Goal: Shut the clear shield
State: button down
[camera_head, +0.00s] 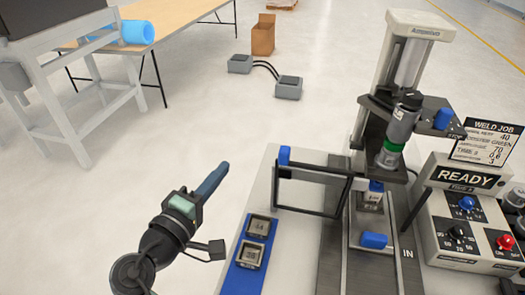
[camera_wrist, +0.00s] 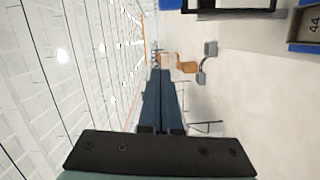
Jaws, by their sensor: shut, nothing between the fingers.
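The clear shield (camera_head: 312,189) is a see-through panel in a dark frame. It stands out to the left of the welding machine (camera_head: 402,110), with a blue piece (camera_head: 284,155) at its far left corner. I cannot tell its exact angle to the machine. Part of a dark frame (camera_wrist: 230,10), probably the shield, shows at the top edge of the wrist view. My gripper (camera_head: 222,168) is left of the shield and apart from it. Its blue-grey fingers are shut and empty; they also show in the wrist view (camera_wrist: 160,76).
A blue tray (camera_head: 237,274) with two square parts lies on the bench in front of the shield. A control box (camera_head: 470,215) reading READY stands at the right. On the floor behind are a cardboard box (camera_head: 263,36) and grey pedals (camera_head: 288,88).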

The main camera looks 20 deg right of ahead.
jog(key=w+d+f+p, duration=0.1)
jog(key=d+p, duration=0.1)
jog(key=d, duration=0.3)
jog(key=w+d+n+h+p, duration=0.1)
jog(key=w+d+p, duration=0.1)
jog(key=d, duration=0.4)
jog(key=shift+f, duration=0.35)
jog(key=s+d+p, duration=0.1)
jog(key=s+d, duration=0.9)
jog(key=d, duration=0.5)
jog(key=shift+s+d+p, duration=0.15)
jog(key=shift+p, duration=0.2)
